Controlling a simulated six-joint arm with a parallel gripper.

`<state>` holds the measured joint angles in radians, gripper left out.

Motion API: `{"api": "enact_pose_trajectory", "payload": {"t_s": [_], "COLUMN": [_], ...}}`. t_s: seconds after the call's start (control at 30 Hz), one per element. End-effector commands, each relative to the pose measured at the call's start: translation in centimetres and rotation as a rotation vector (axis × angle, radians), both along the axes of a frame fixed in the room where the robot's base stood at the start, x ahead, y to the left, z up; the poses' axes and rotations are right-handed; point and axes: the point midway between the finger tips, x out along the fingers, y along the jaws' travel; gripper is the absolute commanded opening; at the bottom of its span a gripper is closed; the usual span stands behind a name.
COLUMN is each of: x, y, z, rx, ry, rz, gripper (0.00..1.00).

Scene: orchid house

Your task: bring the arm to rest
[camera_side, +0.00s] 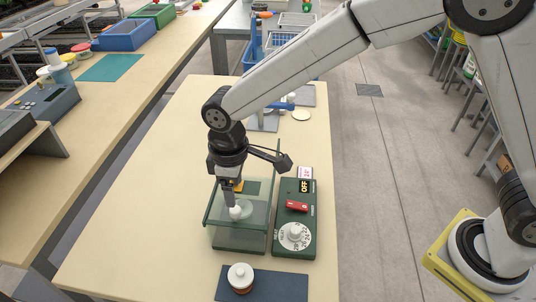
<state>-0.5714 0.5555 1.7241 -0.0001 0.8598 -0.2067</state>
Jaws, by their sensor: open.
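The knob sits over a pale disc within the case's outline. My arm reaches in from the upper right and is bent at the wrist.
A green control box (284,216) with an OFF display, red switch and white dial (295,236) stands right of the case. A white-lidded jar (240,275) stands on a dark mat (286,287) in front. The table's left part (150,210) is clear.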

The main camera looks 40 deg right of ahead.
Motion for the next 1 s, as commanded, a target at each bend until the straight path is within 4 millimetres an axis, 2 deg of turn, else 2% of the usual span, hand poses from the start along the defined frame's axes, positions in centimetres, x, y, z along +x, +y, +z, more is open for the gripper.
{"api": "enact_pose_trajectory", "payload": {"t_s": [0.17, 0.27, 0.47, 0.6, 0.8, 1.0], "x": [0.0, -0.1, -1.5, -3.4, -7.0, -10.2], "y": [-2.5, -4.9, -11.4, -15.9, -21.3, -24.5], "z": [0.3, 0.5, 0.8, 0.8, 0.5, 0.1], "rx": [0.008, 0.018, 0.042, 0.057, 0.075, 0.086], "ry": [-0.014, -0.03, -0.076, -0.11, -0.163, -0.202], "rz": [-0.06, -0.123, -0.293, -0.422, -0.601, -0.728], "gripper": [0.74, 0.74, 0.74, 0.74, 0.74, 0.74]}}
